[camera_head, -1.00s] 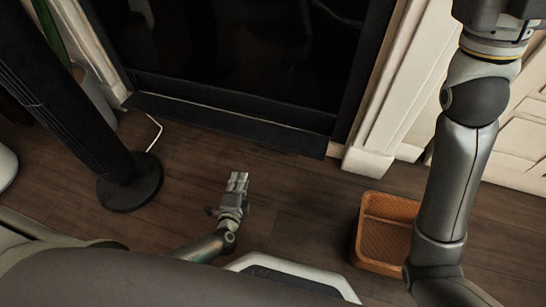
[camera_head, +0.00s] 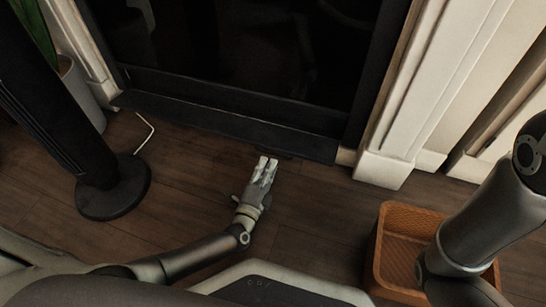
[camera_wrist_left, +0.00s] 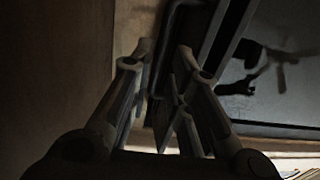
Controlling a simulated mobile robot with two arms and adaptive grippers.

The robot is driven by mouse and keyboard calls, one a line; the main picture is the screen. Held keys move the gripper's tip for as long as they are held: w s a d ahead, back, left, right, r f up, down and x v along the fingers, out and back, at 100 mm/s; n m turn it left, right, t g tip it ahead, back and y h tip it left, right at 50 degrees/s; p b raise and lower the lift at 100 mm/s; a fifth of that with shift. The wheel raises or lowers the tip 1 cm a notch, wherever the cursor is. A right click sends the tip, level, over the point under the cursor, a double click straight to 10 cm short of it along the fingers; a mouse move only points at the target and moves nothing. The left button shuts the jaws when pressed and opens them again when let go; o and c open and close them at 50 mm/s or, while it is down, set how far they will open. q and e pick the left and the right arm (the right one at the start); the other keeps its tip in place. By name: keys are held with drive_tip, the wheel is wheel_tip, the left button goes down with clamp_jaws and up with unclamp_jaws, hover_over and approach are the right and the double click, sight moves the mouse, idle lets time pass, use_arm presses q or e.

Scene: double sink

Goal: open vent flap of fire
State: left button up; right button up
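The fireplace (camera_head: 245,55) is a dark glass front in a black frame. A long black ledge (camera_head: 225,124) runs along its bottom; I cannot tell for sure whether this is the vent flap. My left gripper (camera_head: 267,161) is low over the floor, just in front of this ledge, its fingers pointing towards it. In the left wrist view, the gripper's fingertips (camera_wrist_left: 164,52) are apart, with a dark bar-like edge (camera_wrist_left: 168,30) at or just beyond them. I cannot tell whether they touch it. My right arm is at the right, but its gripper is out of view.
A black tower-shaped appliance (camera_head: 75,135) on a round base stands at the left, with a white cable (camera_head: 146,134) beside it. An orange-brown basket (camera_head: 400,222) sits on the floor at the right, near my right arm. White trim (camera_head: 405,110) borders the fireplace.

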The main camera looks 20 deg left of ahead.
sight(273, 154)
use_arm(q)
drive_tip(key=w+b, duration=0.1)
drive_tip(key=w, duration=0.4)
drive_tip(key=shift+w+d+r+b, duration=0.1)
drive_tip(key=shift+w+b, duration=0.2)
drive_tip(key=shift+b, duration=0.05)
clamp_jaws()
